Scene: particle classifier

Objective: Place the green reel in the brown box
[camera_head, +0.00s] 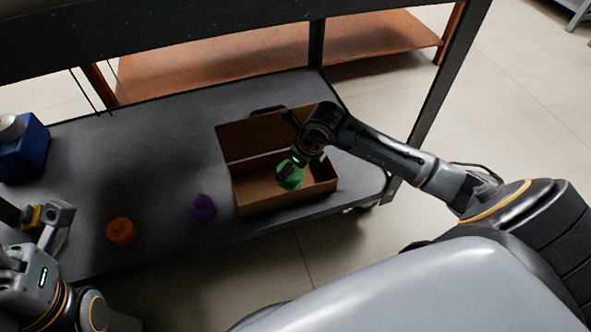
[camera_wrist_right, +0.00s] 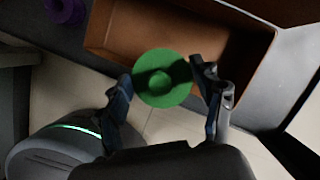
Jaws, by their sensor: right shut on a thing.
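The green reel (camera_head: 290,173) is held in my right gripper (camera_head: 294,167) and appears over the inside of the brown box (camera_head: 285,201) in the head view. In the right wrist view, the reel (camera_wrist_right: 162,78) sits between the two fingers of my right gripper (camera_wrist_right: 162,84), which is shut on it. The open box (camera_wrist_right: 185,22) lies behind it. I cannot tell whether the reel touches the box floor. My left gripper (camera_head: 48,222) is at the left edge, away from the box; its finger opening is unclear.
An orange reel (camera_head: 121,231) and a purple reel (camera_head: 202,207) stand on the dark table (camera_head: 165,150), left of the box. A blue container (camera_head: 25,152) is at the far left. A yellow item (camera_head: 33,217) is beside my left gripper. Table posts stand behind the box.

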